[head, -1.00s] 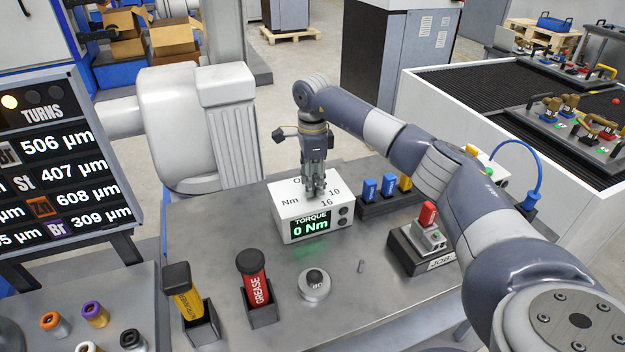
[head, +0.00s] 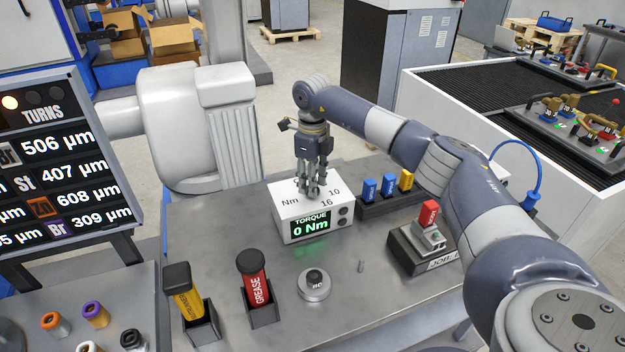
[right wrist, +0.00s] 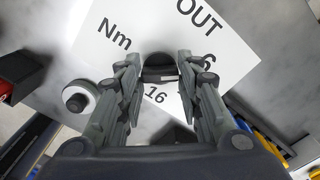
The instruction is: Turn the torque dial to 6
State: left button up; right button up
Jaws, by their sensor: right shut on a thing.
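The white torque box (head: 290,222) stands on the grey bench, marked Nm, 10 and 16 on top. Its green display (head: 310,226) reads TORQUE 0 Nm. My right gripper (head: 314,192) reaches down onto the top of the box. In the right wrist view its fingers close from both sides on the dark torque dial (right wrist: 160,72). The labels OUT, Nm, 6 and 16 show around the dial there. The fingers hide most of the dial in the head view, and I cannot tell where its pointer stands. My left gripper is not in view.
A rack with blue and yellow blocks (head: 388,186) stands right of the box. A fixture with a red block (head: 429,214) is nearer.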

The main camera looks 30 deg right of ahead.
jog(key=shift+w, duration=0.1)
dwell(0.4)
jog(key=o, duration=1.1)
jog(key=shift+c, duration=0.2)
jog(key=shift+r, duration=0.1)
notch_tip(320, 180, up, 12)
